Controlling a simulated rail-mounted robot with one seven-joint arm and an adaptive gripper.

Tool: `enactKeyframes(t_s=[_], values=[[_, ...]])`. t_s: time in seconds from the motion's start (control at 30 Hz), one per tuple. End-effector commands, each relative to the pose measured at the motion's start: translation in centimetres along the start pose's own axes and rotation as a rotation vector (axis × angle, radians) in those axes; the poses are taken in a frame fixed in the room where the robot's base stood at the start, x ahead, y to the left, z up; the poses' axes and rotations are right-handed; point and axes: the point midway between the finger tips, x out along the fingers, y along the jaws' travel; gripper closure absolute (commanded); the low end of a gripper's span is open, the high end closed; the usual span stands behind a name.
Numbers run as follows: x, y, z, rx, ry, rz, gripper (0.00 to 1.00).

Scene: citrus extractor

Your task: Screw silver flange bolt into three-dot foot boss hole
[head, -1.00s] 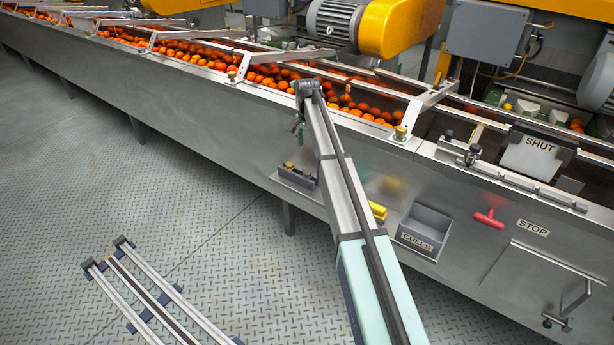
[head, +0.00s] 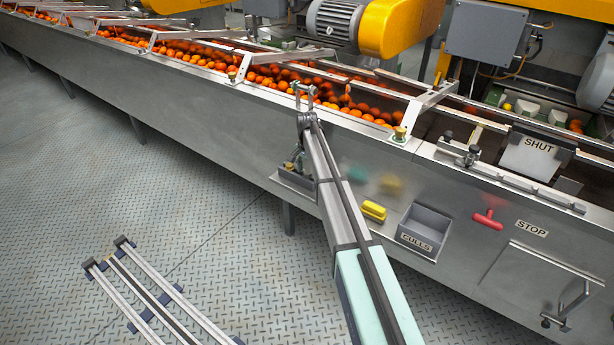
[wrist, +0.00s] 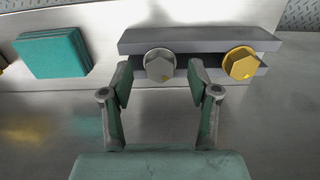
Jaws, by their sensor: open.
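The silver flange bolt (wrist: 160,66) has a hex head and sits in a grey slotted rack (wrist: 200,40), seen in the wrist view. My gripper (wrist: 160,82) is open, with one finger on each side of the silver bolt head and gaps showing between. A gold hex bolt (wrist: 241,63) sits in the same rack, just right of the right finger. I cannot make out a three-dot foot boss.
A teal pad stack (wrist: 53,53) lies left of the rack in the wrist view. In the head view, a yellow block (head: 374,211), a grey CULLS bin (head: 425,229) and a red handle (head: 488,219) are to the right. Oranges (head: 262,75) fill the trough above.

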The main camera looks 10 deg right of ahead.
Motion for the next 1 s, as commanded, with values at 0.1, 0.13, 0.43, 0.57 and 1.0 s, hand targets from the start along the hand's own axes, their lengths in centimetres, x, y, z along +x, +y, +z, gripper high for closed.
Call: enactKeyframes(t_s=[0.1,0.13,0.43,0.57,1.0], values=[[0.72,0.02,-0.01,0.000,0.000,0.000,0.40],[0.76,0.01,-0.02,0.000,0.000,0.000,0.40],[0.75,0.02,-0.02,0.000,0.001,-0.001,0.89],[0.76,0.02,-0.03,0.000,0.000,0.000,1.00],[0.01,0.00,-0.04,0.000,0.001,-0.001,1.00]])
